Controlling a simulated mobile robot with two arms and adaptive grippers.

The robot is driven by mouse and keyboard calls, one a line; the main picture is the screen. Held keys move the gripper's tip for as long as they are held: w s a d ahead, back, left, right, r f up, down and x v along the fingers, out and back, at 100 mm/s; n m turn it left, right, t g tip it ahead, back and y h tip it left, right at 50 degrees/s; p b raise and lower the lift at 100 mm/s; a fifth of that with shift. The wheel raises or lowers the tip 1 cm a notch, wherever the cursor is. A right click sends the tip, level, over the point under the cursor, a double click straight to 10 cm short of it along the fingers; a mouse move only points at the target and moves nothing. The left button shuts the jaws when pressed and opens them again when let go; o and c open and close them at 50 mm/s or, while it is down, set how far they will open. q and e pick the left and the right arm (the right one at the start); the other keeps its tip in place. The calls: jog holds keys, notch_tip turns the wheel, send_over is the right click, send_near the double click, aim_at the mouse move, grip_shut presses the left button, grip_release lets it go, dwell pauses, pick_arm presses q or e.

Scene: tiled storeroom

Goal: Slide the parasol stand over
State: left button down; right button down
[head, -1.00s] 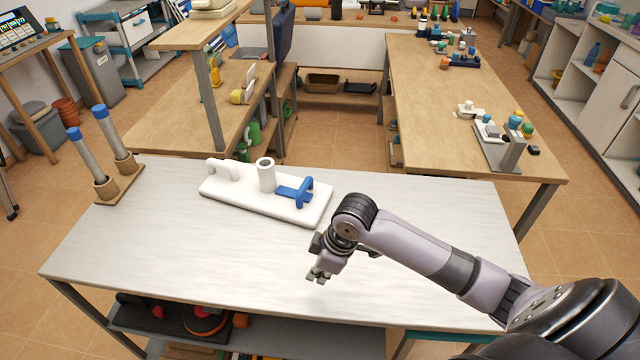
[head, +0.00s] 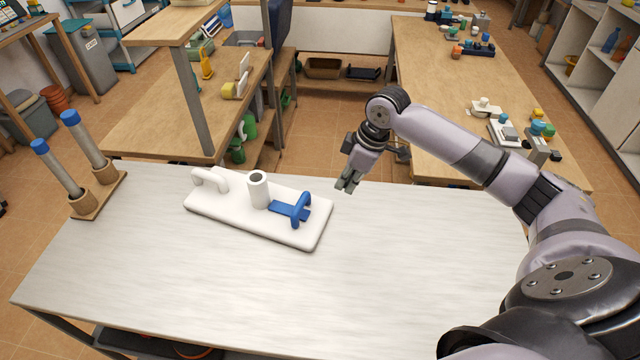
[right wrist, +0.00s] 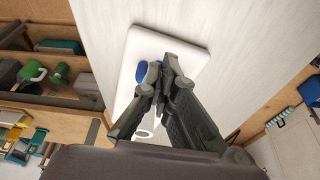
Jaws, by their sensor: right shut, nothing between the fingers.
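The parasol stand is a white slab (head: 238,219) lying flat on the pale table (head: 400,270), left of the middle in the head view. It bears a white upright tube (head: 258,190), a white handle (head: 209,179) at its left end and a blue piece (head: 298,208) with a raised loop near its right end. My right gripper (head: 346,184) is shut and empty, raised to the right of the slab's right end. In the right wrist view my shut fingers (right wrist: 165,78) cover part of the white slab (right wrist: 180,52) and the blue piece (right wrist: 141,72). My left gripper is not seen.
The table's front and right are clear. A wooden bench (head: 470,110) with small items stands behind at right; a shelf post (head: 190,100) rises behind left.

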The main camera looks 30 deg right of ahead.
aim_at(308, 197)
jog(key=p+x, duration=0.1)
jog(key=x, duration=0.9)
jog(key=shift+w+d, duration=0.1)
jog(key=shift+w, duration=0.05)
jog(key=shift+w+a+r+p, duration=0.15)
jog(key=shift+w+a+p, duration=0.1)
jog(key=shift+w+a, duration=0.25)
jog(key=shift+w+a+r+p, duration=0.15)
jog(key=shift+w+a+p, duration=0.05)
jog(key=shift+w+a, duration=0.25)
jog(key=shift+w+a+f, duration=0.1)
jog(key=shift+w+a, duration=0.3)
jog(key=shift+a, duration=0.05)
jog(key=shift+w+a, duration=1.1)
